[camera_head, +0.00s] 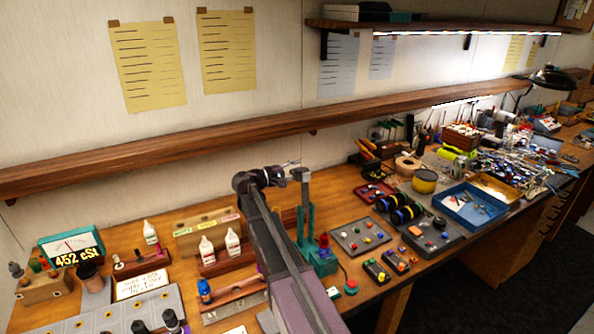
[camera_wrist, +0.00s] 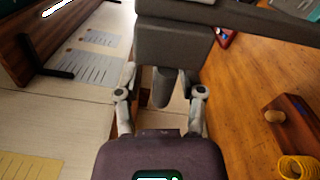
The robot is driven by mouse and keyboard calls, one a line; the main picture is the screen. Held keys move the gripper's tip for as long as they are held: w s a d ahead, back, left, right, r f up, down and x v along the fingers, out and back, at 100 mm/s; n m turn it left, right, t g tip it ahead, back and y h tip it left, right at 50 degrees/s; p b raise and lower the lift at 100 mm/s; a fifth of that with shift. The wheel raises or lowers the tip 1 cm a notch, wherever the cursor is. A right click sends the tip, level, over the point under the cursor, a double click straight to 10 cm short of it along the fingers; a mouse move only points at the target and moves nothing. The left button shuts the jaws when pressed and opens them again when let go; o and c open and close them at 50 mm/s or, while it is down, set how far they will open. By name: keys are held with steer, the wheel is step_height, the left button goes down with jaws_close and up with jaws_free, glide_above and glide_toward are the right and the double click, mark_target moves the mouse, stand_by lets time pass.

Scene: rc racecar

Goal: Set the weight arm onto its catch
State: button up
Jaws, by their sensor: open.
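A teal stand (camera_head: 305,222) rises from the bench, with a grey head (camera_head: 301,176) at its top. I take this grey part to be of the weight arm. My gripper (camera_head: 291,167) is at the same height beside the grey head. In the wrist view my gripper (camera_wrist: 160,94) is open, one finger on each side of a short grey peg (camera_wrist: 162,86). The peg points from a large grey block (camera_wrist: 172,43), with a grey bar at the upper right. I cannot tell whether the fingers touch the peg. I cannot make out the catch.
A teal meter (camera_head: 70,247), white bottles (camera_head: 232,244) and a wooden rack (camera_head: 141,262) stand left of my arm. A grey tray (camera_head: 359,238), a red button (camera_head: 350,286) and a blue tray (camera_head: 469,207) lie right. A long wooden shelf (camera_head: 200,139) runs behind.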

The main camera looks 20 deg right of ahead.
jaws_close()
steer(key=shift+s+d+r, duration=0.1)
